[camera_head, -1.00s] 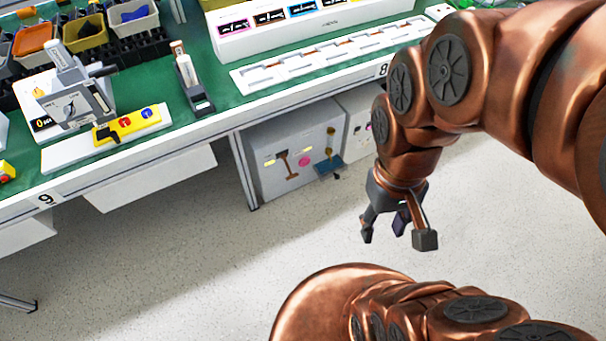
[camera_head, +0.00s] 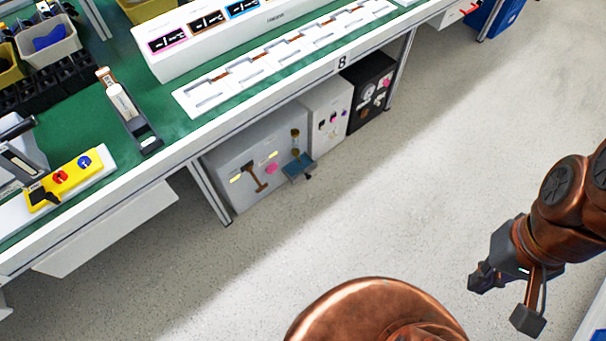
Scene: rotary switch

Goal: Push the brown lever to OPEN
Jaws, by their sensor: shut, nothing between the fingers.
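The brown lever (camera_head: 256,180) is a T-shaped handle on the front of a light grey cabinet (camera_head: 222,158) under the bench. A small yellow label (camera_head: 235,180) is to its left and a pink knob (camera_head: 272,168) to its right. The label lettering is too small to read, so I cannot tell where OPEN is. My gripper (camera_head: 506,298) is at the lower right, over the floor, far from the lever and touching nothing.
A white box (camera_head: 326,120) and a black box (camera_head: 371,92) with small controls stand right of the cabinet. The green bench (camera_head: 180,125) overhangs them, and its leg (camera_head: 210,192) stands at the cabinet's left. Open floor lies between my gripper and the cabinet.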

